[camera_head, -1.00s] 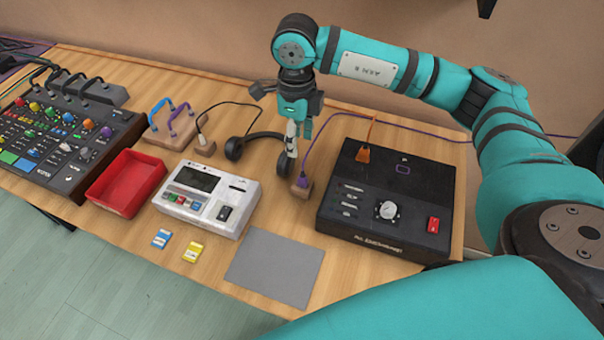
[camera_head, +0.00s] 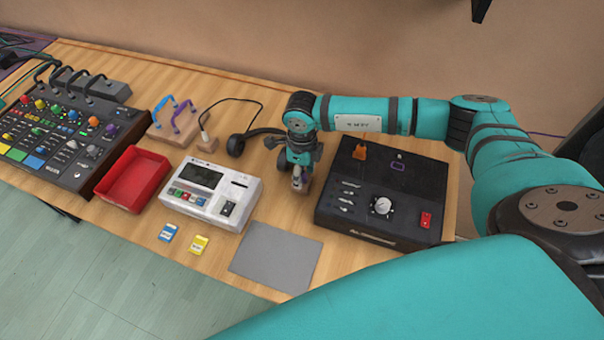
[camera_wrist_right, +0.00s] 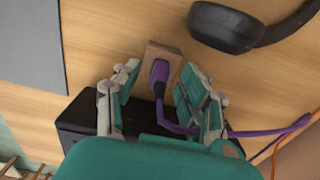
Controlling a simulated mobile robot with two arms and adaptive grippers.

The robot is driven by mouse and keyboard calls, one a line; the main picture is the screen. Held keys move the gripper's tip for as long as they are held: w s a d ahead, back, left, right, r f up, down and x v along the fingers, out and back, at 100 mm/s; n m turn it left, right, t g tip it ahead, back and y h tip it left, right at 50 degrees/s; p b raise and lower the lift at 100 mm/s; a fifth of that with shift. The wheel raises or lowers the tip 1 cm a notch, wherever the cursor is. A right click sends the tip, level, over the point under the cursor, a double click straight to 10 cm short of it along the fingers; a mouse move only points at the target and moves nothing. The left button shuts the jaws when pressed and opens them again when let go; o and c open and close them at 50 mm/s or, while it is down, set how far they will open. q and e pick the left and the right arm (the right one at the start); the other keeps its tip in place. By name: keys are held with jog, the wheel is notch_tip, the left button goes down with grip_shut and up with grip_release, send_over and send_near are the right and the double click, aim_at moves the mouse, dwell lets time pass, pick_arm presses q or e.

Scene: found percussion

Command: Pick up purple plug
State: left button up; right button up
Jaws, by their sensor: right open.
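The purple plug (camera_wrist_right: 159,75) shows in the right wrist view, seated on a small wooden block (camera_wrist_right: 165,52), with its purple cord running down and off to the right. My right gripper (camera_wrist_right: 158,84) is open, with one finger on each side of the plug and visible gaps to it. In the head view my right gripper (camera_head: 300,183) points down just left of the black device, and it hides the plug and block there. My left gripper is not in view.
The black device (camera_head: 330,226) stands close right of my gripper. Headphones (camera_head: 236,147) lie behind left, partly hidden. A white card terminal (camera_head: 250,205) is to the left. A grey mat (camera_head: 275,257) lies in front.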

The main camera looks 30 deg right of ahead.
jog(key=shift+f, duration=0.1)
jog(key=shift+c, duration=0.4)
grip_shut()
